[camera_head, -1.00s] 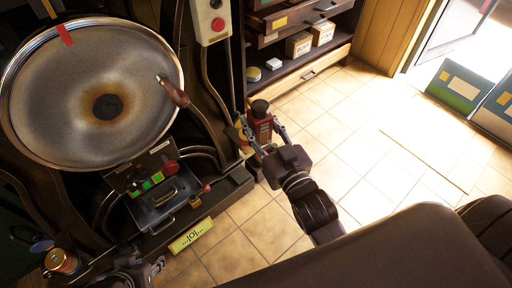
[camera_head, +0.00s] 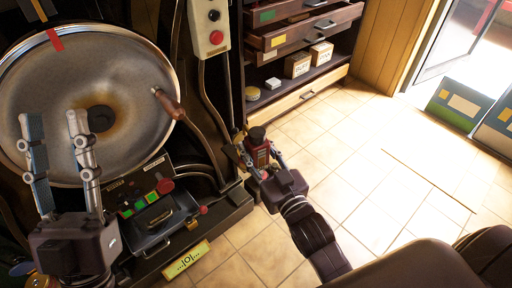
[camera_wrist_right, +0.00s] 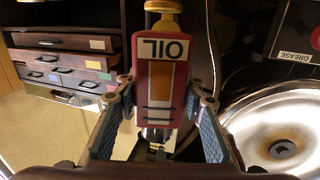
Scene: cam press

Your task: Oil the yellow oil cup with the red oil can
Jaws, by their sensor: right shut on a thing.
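The red oil can (camera_head: 261,154) with a dark top is between the fingers of my right gripper (camera_head: 264,163), beside the machine's right lower corner. In the right wrist view the can (camera_wrist_right: 159,85) shows its OIL label, with my right gripper's fingers (camera_wrist_right: 158,110) on both sides. A yellow piece (camera_wrist_right: 163,7) shows at the can's upper end there; I cannot tell whether it is the oil cup or part of the can. No oil cup is clear in the head view. My left gripper (camera_head: 54,122) is open and empty, in front of the big round pan's lower left.
The big metal pan (camera_head: 135,75) has a wooden handle (camera_head: 168,104). Below it are a control panel (camera_head: 146,195) and a grey tray (camera_head: 160,228). A drawer cabinet (camera_head: 300,38) stands behind. The tiled floor (camera_head: 350,180) at right is mostly clear.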

